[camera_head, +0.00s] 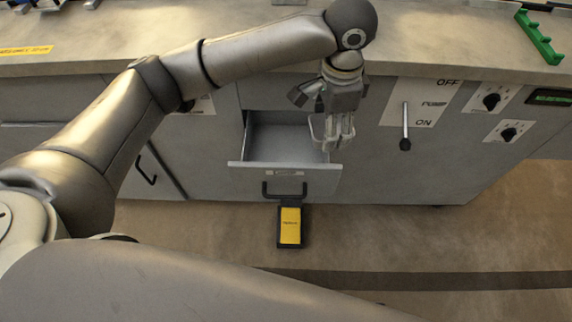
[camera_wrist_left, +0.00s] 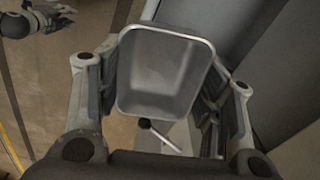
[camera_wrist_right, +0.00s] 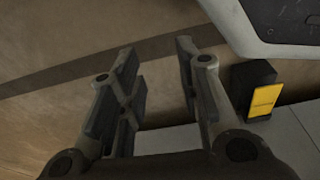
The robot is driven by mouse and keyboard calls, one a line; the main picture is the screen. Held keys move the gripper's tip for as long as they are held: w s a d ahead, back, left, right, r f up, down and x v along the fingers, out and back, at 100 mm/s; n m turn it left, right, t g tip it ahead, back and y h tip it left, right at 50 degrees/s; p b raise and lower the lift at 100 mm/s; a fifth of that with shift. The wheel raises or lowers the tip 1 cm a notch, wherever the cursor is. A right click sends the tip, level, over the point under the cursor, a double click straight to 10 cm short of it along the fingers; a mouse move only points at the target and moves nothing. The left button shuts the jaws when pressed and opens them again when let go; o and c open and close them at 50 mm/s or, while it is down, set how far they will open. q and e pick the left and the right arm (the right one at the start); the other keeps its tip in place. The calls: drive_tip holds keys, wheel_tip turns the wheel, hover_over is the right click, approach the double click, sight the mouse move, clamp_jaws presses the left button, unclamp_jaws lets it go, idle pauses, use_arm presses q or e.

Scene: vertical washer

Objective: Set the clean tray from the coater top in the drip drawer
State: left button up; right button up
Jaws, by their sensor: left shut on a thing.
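My left gripper (camera_head: 335,132) is shut on a small grey tray with rounded corners and a pale rim. The tray (camera_wrist_left: 165,72) fills the space between its fingers in the left wrist view and looks empty. In the head view the tray is mostly hidden by the fingers. The drip drawer (camera_head: 310,183) is pulled open below the counter and looks empty inside. The left gripper is at the right end of the drawer's opening, seemingly above it; the exact height is hard to tell. My right gripper (camera_wrist_right: 152,75) is open with nothing between its fingers.
A black box with a yellow face (camera_head: 290,228) is on the floor below the drawer handle. A pump lever (camera_head: 405,128) and knobs (camera_head: 491,101) are on the panel to the right. A green rack (camera_head: 538,38) stands on the counter.

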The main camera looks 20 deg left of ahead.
use_arm(q)
drive_tip(key=d+f, duration=0.1)
drive_tip(key=d+f+m+b, duration=0.1)
drive_tip(key=f+m+b, duration=0.1)
drive_tip(key=shift+w+d+f, duration=0.3)
drive_tip(key=shift+d+f, duration=0.05)
drive_tip(key=shift+d, duration=0.05)
drive_tip(key=shift+w+a+f, duration=0.1)
drive_tip(key=shift+a+f, duration=0.05)
drive_tip(key=w+a+f+b, duration=0.2)
drive_tip(key=a+f, duration=0.3)
drive_tip(key=a, duration=0.4)
drive_tip(key=b, duration=0.1)
approach(286, 159)
wheel_tip(286, 159, down, 2)
drive_tip(key=shift+w+f+b, duration=0.15)
drive_tip(key=shift+b, duration=0.5)
drive_tip(key=shift+f, duration=0.3)
use_arm(e)
drive_tip(key=w+r+t, duration=0.1)
drive_tip(key=w+r, duration=0.6)
drive_tip(key=r, duration=0.4)
drive_tip(key=shift+a, duration=0.4)
drive_tip(key=shift+f, duration=0.1)
use_arm(q)
drive_tip(key=shift+f, duration=0.2)
use_arm(e)
drive_tip(key=shift+f, duration=0.3)
